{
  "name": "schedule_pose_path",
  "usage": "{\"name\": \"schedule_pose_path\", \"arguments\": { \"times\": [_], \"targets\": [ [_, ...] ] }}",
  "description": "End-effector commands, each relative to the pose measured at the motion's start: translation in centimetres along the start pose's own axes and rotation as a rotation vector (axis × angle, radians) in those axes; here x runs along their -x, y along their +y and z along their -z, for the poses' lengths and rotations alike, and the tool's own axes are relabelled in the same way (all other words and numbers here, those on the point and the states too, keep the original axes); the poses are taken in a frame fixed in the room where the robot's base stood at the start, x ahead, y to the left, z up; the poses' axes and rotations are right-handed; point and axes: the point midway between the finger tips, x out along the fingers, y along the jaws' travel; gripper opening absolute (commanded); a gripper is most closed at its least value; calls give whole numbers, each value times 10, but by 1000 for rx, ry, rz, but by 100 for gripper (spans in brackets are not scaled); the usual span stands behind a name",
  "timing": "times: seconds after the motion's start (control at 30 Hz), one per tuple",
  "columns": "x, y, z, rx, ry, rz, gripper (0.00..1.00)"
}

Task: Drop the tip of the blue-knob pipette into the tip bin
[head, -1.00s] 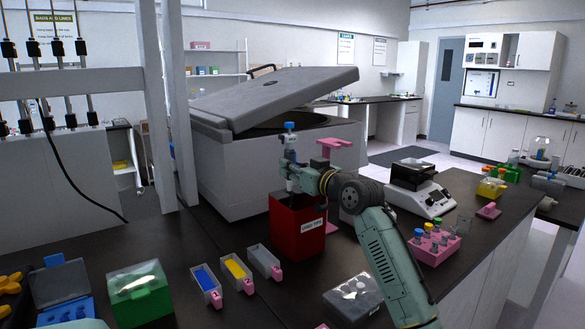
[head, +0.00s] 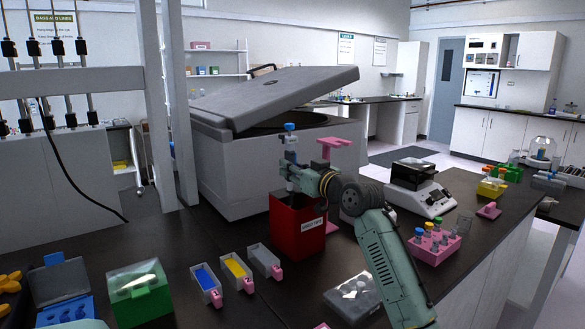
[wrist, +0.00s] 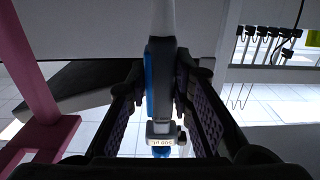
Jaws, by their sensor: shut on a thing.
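The blue-knob pipette (head: 290,146) stands upright above the red tip bin (head: 312,241), its blue knob on top. My gripper (head: 292,172) is shut on the pipette's body. In the wrist view my gripper's dark fingers (wrist: 158,105) stand on both sides of the pipette (wrist: 160,80), and the blue knob shows at the bottom of that picture. The bin has a white label on its front and a dark open top. The pipette's lower end is at the bin's mouth; I cannot see the tip.
A pink stand (head: 324,165) is just behind the bin. A large grey centrifuge (head: 235,165) with a raised lid stands behind. Three small trays (head: 237,272) and a green box (head: 139,296) are front left. A balance (head: 420,200) and a pink rack (head: 433,250) are at the right.

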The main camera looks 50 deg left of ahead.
Motion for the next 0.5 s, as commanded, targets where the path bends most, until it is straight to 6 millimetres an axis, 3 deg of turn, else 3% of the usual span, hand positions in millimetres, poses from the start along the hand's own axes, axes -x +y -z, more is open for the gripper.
{"name": "schedule_pose_path", "arguments": {
  "times": [0.5],
  "targets": [
    [48, 0, -2, 0, -1, -1, 12]
  ]
}}
